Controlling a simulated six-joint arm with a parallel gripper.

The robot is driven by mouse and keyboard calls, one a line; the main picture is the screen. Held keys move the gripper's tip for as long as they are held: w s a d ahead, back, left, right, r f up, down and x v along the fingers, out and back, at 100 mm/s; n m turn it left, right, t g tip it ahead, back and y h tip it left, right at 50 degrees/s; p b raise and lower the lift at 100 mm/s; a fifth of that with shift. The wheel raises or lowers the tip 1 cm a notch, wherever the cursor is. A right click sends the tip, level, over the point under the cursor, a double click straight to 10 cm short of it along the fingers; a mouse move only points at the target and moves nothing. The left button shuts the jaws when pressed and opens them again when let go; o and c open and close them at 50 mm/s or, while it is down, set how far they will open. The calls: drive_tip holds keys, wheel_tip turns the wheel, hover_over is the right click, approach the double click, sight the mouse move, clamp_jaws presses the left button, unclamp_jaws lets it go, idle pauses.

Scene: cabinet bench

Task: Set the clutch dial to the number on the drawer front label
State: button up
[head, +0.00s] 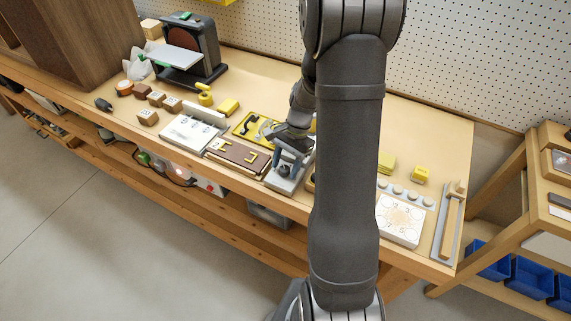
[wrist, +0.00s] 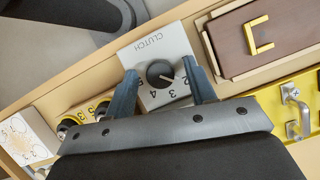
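The clutch dial is a black round knob (wrist: 160,73) on a light grey plate (wrist: 148,46) marked CLUTCH, in the middle of the wrist view. Its white pointer line aims to the lower right, near the 2; the numbers 3 and 4 also show along the lower edge. My gripper (wrist: 159,68) is open, one blue-grey finger on each side of the knob. Gaps show between fingers and knob. In the head view my gripper (head: 290,150) is over the clutch plate (head: 283,184), partly hiding it.
A yellow plate (wrist: 300,88) with a metal handle and black round parts on yellow (wrist: 72,128) are close by. A white number-dial plate (head: 401,219) stands near the bench's right end.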

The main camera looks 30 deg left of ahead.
drive_tip(key=shift+r, duration=0.1)
drive_tip(key=v, duration=1.7)
drive_tip(key=x, duration=1.7)
